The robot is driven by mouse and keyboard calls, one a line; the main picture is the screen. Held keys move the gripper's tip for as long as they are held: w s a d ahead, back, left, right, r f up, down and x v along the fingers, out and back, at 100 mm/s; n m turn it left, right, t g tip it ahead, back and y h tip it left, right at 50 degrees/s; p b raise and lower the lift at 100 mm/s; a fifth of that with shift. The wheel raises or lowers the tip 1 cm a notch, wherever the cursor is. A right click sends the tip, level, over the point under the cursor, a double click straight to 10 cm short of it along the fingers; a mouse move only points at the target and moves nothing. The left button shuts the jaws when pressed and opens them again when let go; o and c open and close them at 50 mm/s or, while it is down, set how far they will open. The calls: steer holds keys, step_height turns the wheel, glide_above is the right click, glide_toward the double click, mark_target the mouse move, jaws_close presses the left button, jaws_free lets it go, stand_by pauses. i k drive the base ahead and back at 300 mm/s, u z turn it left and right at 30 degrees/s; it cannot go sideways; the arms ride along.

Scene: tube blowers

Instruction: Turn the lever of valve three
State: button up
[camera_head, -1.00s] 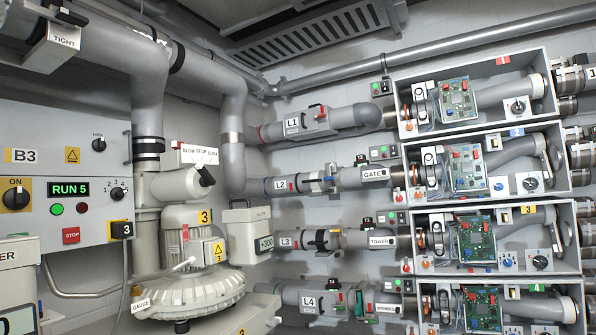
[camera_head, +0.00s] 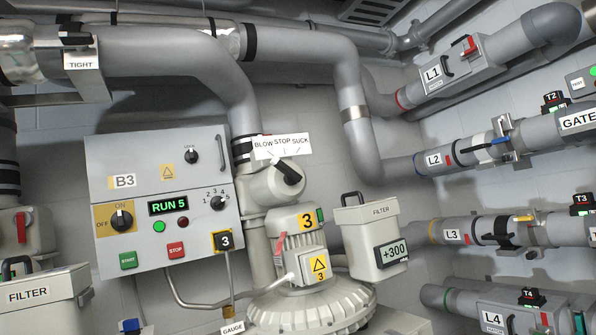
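The blower with a yellow 3 label (camera_head: 307,220) stands low in the middle. Above it, a grey rounded valve housing (camera_head: 268,190) carries a short black lever (camera_head: 289,173). The lever slants from lower right to upper left. A white sign (camera_head: 282,147) reading BLOW, STOP, SUCK is just above it, and the lever's upper end lies under the sign. I cannot tell for sure which word it points to. My gripper is not in view, and nothing is seen touching the lever.
A filter box (camera_head: 372,245) reading +300 is to the right. Pipes labelled L1 to L4 run along the right. Another filter box (camera_head: 50,300) is at lower left. A thick pipe (camera_head: 200,65) passes overhead.

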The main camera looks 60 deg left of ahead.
mark_target(291, 178)
steer(key=u, duration=0.45)
steer(key=i, duration=0.9)
steer(key=u, duration=0.6)
steer(key=k, duration=0.9)
steer(key=u, duration=0.15)
steer(key=i, duration=0.95)
steer(key=z, duration=0.1)
